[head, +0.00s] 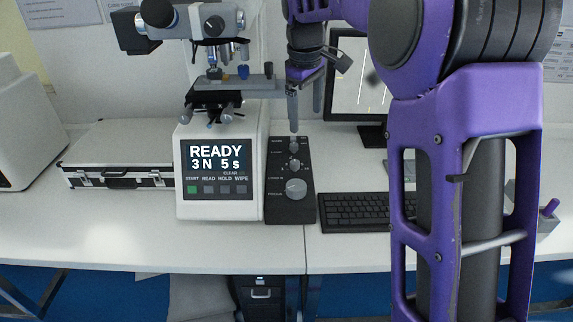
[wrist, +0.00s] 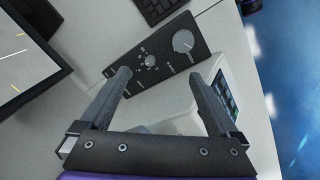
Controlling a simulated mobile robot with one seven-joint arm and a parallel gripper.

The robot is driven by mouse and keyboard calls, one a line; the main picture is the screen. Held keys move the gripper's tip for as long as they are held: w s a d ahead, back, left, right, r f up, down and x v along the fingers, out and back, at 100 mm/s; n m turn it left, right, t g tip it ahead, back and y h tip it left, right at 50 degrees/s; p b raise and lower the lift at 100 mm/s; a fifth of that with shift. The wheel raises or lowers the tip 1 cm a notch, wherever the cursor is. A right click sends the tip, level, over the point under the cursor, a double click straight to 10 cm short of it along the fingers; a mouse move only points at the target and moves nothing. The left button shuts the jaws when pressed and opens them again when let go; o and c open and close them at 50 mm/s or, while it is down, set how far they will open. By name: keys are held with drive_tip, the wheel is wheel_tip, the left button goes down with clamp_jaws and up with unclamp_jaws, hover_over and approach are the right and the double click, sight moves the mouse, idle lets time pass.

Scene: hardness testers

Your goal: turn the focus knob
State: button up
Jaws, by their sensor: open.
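A black control box (head: 290,208) stands right of the tester, with a large grey knob (head: 296,188), a smaller middle knob (head: 295,165) and a small knob at the back (head: 295,147). In the wrist view, the large knob (wrist: 184,41) and middle knob (wrist: 150,60) lie beyond my fingertips. My gripper (wrist: 160,78) is open and empty, pointing down. In the head view its fingers are above the back end of the box; contact there is unclear.
The tester (head: 220,205), with a READY screen and microscope head, stands close left of the box. A keyboard (head: 350,212) lies to the right, with a monitor (head: 347,85) behind. A silver case (head: 115,160) is at left. The table front is clear.

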sight(296, 185)
drive_tip(key=f+b, duration=0.1)
drive_tip(key=f, duration=0.5)
drive_tip(key=s+a+f+n+g+b, duration=0.1)
drive_tip(key=f, duration=0.5)
drive_tip(key=s+a+f+n, duration=0.1)
drive_tip(key=f, duration=0.6)
drive_tip(key=shift+f+g+y+b, duration=0.1)
drive_tip(key=shift+g+y+b, duration=0.2)
drive_tip(key=shift+b, duration=0.1)
drive_tip(key=c, duration=1.4)
drive_tip(key=shift+o, duration=0.2)
drive_tip(key=shift+d+m, duration=0.1)
drive_tip(key=shift+m, duration=0.3)
